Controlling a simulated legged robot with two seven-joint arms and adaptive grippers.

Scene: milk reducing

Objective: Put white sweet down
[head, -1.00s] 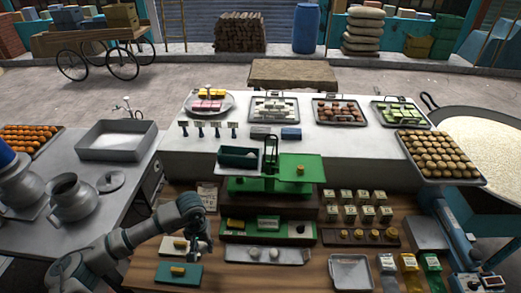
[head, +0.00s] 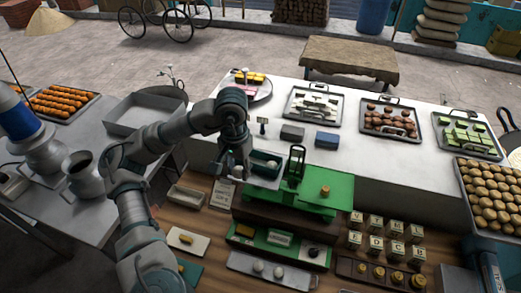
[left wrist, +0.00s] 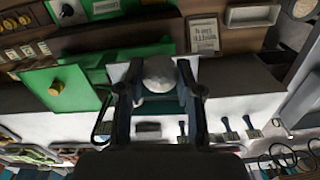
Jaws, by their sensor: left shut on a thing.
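My left gripper (head: 238,174) is shut on a white sweet (left wrist: 160,74), a round pale ball between its fingertips in the left wrist view. In the head view, the gripper is raised at the left side of the scale's shallow pan (head: 264,182). Another whitish round piece (head: 272,164) appears in that pan. The green balance scale (head: 325,206) has a brass weight (head: 325,190) on its right plate. I cannot tell whether the held sweet touches the pan. My right gripper is out of view.
A small empty tray (head: 187,197) and a paper card (head: 222,195) lie left of the scale. A cream dish (head: 200,246) holds a yellow piece. Lettered blocks (head: 395,240) stand at the right. The white counter (head: 345,160) behind holds trays of sweets.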

